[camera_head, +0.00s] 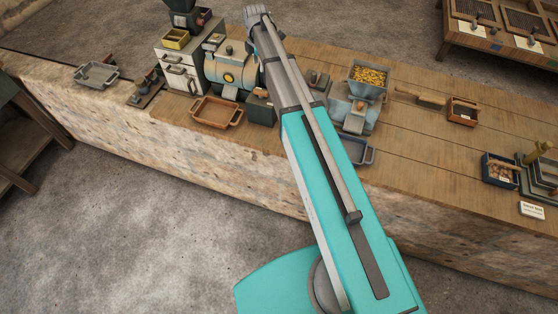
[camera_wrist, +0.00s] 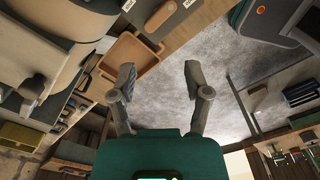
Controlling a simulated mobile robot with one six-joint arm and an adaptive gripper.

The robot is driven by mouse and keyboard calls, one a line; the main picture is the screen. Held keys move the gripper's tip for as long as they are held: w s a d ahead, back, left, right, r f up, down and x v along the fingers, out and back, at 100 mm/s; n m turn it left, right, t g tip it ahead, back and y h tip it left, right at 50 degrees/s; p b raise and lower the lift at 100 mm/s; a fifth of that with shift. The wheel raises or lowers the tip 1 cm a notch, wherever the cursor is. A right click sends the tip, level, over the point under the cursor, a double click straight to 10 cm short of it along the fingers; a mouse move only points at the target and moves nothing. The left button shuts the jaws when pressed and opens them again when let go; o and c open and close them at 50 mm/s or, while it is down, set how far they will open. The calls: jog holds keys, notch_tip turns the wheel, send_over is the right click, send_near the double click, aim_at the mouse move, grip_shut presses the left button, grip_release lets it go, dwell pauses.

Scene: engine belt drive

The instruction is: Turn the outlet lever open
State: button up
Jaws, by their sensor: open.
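A dark box (camera_head: 261,108) with a wooden handle on top stands right of the tray. In the wrist view, my gripper (camera_wrist: 160,82) is open and empty, with the brown tray (camera_wrist: 128,58) beyond its left finger. A small grey lever-like part (camera_wrist: 32,90) shows at the left, on a pale rounded body. I cannot tell for sure which part is the outlet lever. In the head view I cannot make out the fingers.
A drawer cabinet (camera_head: 180,62) and a grey tray (camera_head: 96,74) stand to the left. A hopper of yellow pieces (camera_head: 367,79) stands right of my arm, with a blue-grey tray (camera_head: 358,150) below it. The bench's middle right has bare boards.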

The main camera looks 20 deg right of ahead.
jog(key=s+f+m+b, duration=1)
jog(key=s+f+b, duration=0.2)
jog(key=s, duration=0.2)
jog(key=s+f+m+b, duration=1)
jog(key=s+f+b, duration=0.2)
jog(key=s, duration=0.3)
jog(key=shift+a+b, duration=0.3)
jog(key=shift+a, duration=0.05)
dwell(0.5)
notch_tip(320, 180, up, 10)
jog(key=p, duration=1)
jog(key=shift+s+m, duration=0.15)
jog(key=shift+m, duration=0.15)
